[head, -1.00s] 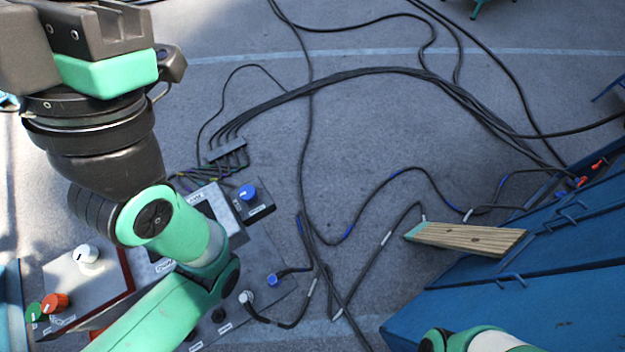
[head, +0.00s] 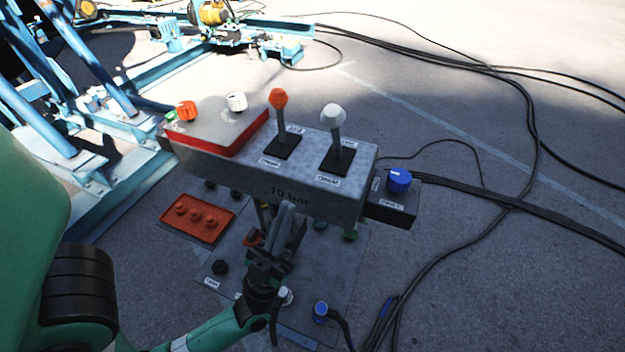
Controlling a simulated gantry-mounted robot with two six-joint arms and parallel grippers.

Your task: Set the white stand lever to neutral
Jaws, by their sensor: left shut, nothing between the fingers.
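The white stand lever (head: 333,117) has a pale round knob on a stick and rises from a black plate on the right part of the grey control box (head: 230,165). It stands close to upright. An orange-knobbed lever (head: 279,99) stands just left of it on a similar plate. My left gripper (head: 289,208) is shut and empty, fingers pointing up, in front of the box's front face and below both levers. It is apart from the white lever. My right gripper is not in view.
A blue knob (head: 398,180) sits on a small dark box at the right. A white knob (head: 236,101) and orange knob (head: 186,110) are on a red-edged panel at the left. Black cables (head: 470,215) cross the floor at right. Blue metal frames (head: 90,100) stand at left.

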